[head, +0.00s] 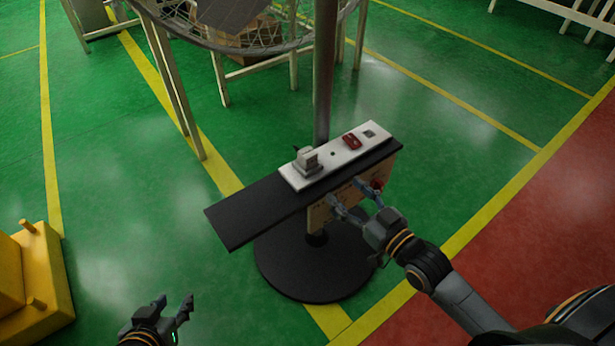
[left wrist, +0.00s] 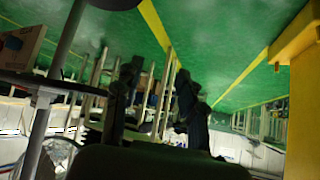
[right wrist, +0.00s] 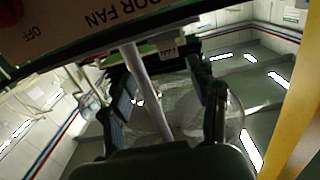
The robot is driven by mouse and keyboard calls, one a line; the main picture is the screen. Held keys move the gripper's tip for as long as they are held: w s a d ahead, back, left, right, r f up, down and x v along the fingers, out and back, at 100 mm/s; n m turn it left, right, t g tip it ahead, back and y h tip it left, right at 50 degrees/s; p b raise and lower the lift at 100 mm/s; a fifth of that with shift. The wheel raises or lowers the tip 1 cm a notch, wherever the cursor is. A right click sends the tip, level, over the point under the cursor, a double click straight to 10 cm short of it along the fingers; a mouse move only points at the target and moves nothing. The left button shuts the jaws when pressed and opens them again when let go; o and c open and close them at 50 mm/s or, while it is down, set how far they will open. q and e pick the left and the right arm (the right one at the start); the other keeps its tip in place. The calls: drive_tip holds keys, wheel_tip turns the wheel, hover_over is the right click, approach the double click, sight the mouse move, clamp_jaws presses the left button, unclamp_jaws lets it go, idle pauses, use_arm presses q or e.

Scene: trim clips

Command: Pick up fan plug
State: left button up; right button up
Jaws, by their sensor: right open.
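A pale grey block that looks like the fan plug (head: 307,159) sits upright at the left end of a white panel (head: 335,158) on a black shelf (head: 243,212). My right gripper (head: 346,193) is open and empty below the shelf's front edge, in front of a tan label board (head: 319,214). In the right wrist view its fingers (right wrist: 165,85) are spread, and the board (right wrist: 150,28) reads "OOR FAN" and "OFF".
A red switch (head: 351,142) and a socket (head: 370,134) are on the white panel. A red knob (head: 377,184) is on the label board. A pole (head: 324,85) rises behind the shelf; a round black base (head: 312,275) stands below. Yellow equipment (head: 35,280) is at left.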

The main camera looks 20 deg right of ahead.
sight(312, 160)
drive_tip(key=x, duration=0.2)
drive_tip(key=r+b+x, duration=0.1)
drive_tip(key=x, duration=0.5)
drive_tip(key=shift+a+r+b, duration=0.3)
drive_tip(key=shift+a+b, duration=0.1)
drive_tip(key=shift+a, duration=0.05)
drive_tip(key=shift+w+a, duration=0.15)
drive_tip(key=shift+w, duration=0.25)
drive_tip(key=b+x, duration=0.2)
drive_tip(key=x, duration=0.2)
drive_tip(key=shift+f, duration=0.1)
drive_tip(key=shift+w+a, duration=0.15)
drive_tip(key=shift+w, duration=0.15)
use_arm(q)
drive_tip(key=w+d+r+t+h, duration=0.1)
drive_tip(key=w+d+r+t, duration=0.1)
drive_tip(key=r+t, duration=0.3)
drive_tip(key=w+d+r+t+h, duration=0.1)
drive_tip(key=w+r+t, duration=0.3)
drive_tip(key=r, duration=0.6)
drive_tip(key=shift+w+d+t+h, duration=0.4)
drive_tip(key=shift+h, duration=0.1)
use_arm(e)
clamp_jaws()
